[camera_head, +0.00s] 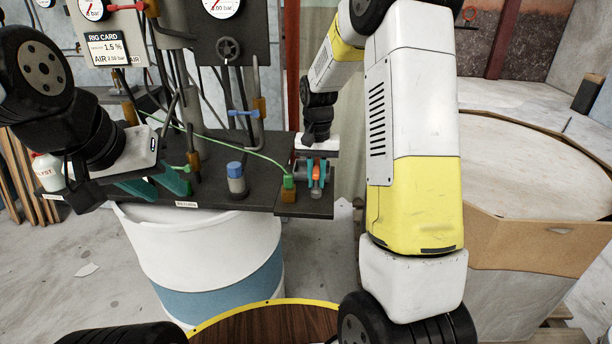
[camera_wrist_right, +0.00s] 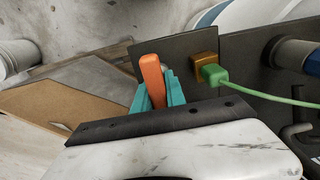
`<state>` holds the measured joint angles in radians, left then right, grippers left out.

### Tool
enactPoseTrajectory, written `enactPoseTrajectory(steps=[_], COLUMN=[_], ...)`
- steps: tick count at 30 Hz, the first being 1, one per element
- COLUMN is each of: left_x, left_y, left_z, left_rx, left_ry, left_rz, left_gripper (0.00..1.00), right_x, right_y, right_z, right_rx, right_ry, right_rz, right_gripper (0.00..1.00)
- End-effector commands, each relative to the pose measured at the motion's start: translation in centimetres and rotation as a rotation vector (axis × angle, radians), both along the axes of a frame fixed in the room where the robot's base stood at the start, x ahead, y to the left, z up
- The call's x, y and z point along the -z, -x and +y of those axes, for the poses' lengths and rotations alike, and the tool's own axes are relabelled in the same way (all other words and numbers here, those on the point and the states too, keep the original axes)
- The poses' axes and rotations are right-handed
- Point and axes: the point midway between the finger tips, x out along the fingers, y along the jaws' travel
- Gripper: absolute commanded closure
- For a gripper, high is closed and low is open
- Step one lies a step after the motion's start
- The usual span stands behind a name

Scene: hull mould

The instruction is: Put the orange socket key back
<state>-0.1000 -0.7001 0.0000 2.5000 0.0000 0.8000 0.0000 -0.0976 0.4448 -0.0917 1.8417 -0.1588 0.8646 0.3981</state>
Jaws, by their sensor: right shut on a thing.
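The orange socket key (camera_head: 316,173) is at the right end of the dark rig shelf, beside a grey cylindrical fitting. It also shows in the right wrist view (camera_wrist_right: 152,78), standing up between two teal fingers. My right gripper (camera_head: 317,180) is shut on the key from above; its fingers show in the wrist view (camera_wrist_right: 157,98). The key's lower end is hidden, so I cannot tell whether it is seated in anything. My left gripper (camera_head: 158,184) is open, its teal fingers apart, over the shelf's left part. It appears empty.
A green plug (camera_head: 288,181) with a green hose sits on a brown block (camera_head: 289,196) just left of the key. A blue-capped cylinder (camera_head: 236,180) stands further left. A white drum (camera_head: 200,245) is below the shelf. A large round mould (camera_head: 530,150) stands at right.

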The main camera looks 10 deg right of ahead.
Motion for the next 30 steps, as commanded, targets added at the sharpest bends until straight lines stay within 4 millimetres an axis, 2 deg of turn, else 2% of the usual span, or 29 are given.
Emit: enactPoseTrajectory(steps=[1,4,15,16,19,30], left_x=[0.0,0.0,0.0,0.0,0.0,0.0], left_y=[0.0,0.0,0.0,0.0,0.0,0.0], left_z=[0.0,0.0,0.0,0.0,0.0,0.0], left_rx=[0.000,0.000,0.000,0.000,0.000,0.000], left_ry=[0.000,0.000,0.000,0.000,0.000,0.000], left_rz=[0.000,0.000,0.000,0.000,0.000,0.000], left_gripper=[0.64,0.64,0.64,0.64,0.64,0.64], right_x=[1.0,2.2,2.6,2.6,2.6,2.2], right_y=[0.1,0.1,0.1,0.1,0.1,0.0], right_z=[0.0,0.0,0.0,0.1,0.0,0.1], right_rx=[0.000,0.000,0.000,0.000,0.000,0.001], right_ry=[0.000,0.000,0.000,0.000,0.000,0.000], right_rz=[0.004,0.002,0.000,0.000,0.000,-0.002], right_gripper=[1.00,1.00,1.00,0.80,0.62,0.62])
